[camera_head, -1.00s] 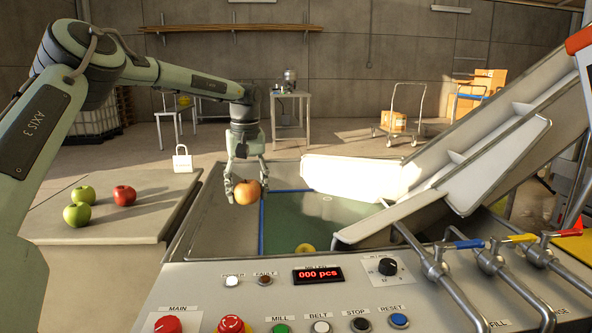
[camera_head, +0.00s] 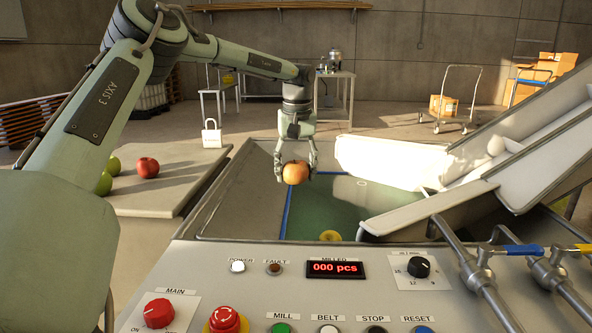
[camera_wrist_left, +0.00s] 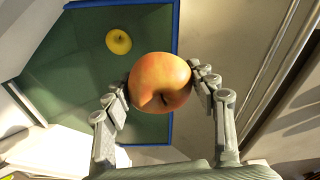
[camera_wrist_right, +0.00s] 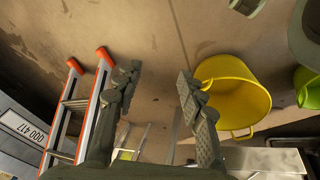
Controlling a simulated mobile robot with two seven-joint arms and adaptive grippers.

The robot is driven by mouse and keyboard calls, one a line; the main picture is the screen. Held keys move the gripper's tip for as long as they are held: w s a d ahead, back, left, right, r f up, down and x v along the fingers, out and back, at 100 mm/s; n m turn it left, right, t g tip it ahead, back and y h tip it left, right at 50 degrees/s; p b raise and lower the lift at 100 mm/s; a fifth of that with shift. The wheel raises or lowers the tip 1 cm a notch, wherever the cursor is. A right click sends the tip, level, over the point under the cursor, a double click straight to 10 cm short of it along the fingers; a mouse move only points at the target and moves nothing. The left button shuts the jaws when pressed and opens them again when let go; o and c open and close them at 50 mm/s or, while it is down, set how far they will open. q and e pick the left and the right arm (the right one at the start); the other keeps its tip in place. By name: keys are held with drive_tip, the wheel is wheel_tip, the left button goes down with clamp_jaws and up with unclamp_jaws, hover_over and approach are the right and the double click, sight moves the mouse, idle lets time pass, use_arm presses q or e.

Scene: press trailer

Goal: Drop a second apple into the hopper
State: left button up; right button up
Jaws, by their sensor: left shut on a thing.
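My left gripper (camera_head: 296,172) is shut on an orange-red apple (camera_head: 294,173) and holds it in the air above the hopper (camera_head: 335,195), near its blue-edged left side. In the left wrist view the apple (camera_wrist_left: 160,83) sits between the two fingers, over the blue edge of the green hopper floor (camera_wrist_left: 75,85). A yellow apple (camera_head: 330,236) lies in the hopper; it also shows in the left wrist view (camera_wrist_left: 119,41). My right gripper (camera_wrist_right: 157,76) is open and empty in its wrist view, and is out of the head view.
A red apple (camera_head: 147,167) and green apples (camera_head: 104,183) lie on a side table (camera_head: 185,160), with a white padlock-shaped object (camera_head: 211,134). The control panel (camera_head: 300,300) is in front, an inclined chute (camera_head: 520,165) at right. A yellow bucket (camera_wrist_right: 235,95) stands near the right gripper.

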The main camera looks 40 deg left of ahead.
sight(297, 164)
use_arm(q)
wheel_tip(297, 164, down, 2)
drive_tip(key=shift+b, duration=0.6)
drive_tip(key=shift+f, duration=0.2)
use_arm(e)
drive_tip(key=shift+d+v, duration=0.25)
drive_tip(key=shift+v, duration=0.95)
drive_tip(key=shift+d+v, duration=0.2)
drive_tip(key=shift+v, duration=1)
drive_tip(key=shift+r, duration=0.1)
use_arm(q)
drive_tip(key=o, duration=1.3)
drive_tip(key=shift+r, duration=0.1)
drive_tip(key=r, duration=0.8)
drive_tip(key=d+r, duration=0.1)
drive_tip(key=r, duration=0.2)
drive_tip(key=shift+s+r, duration=0.4)
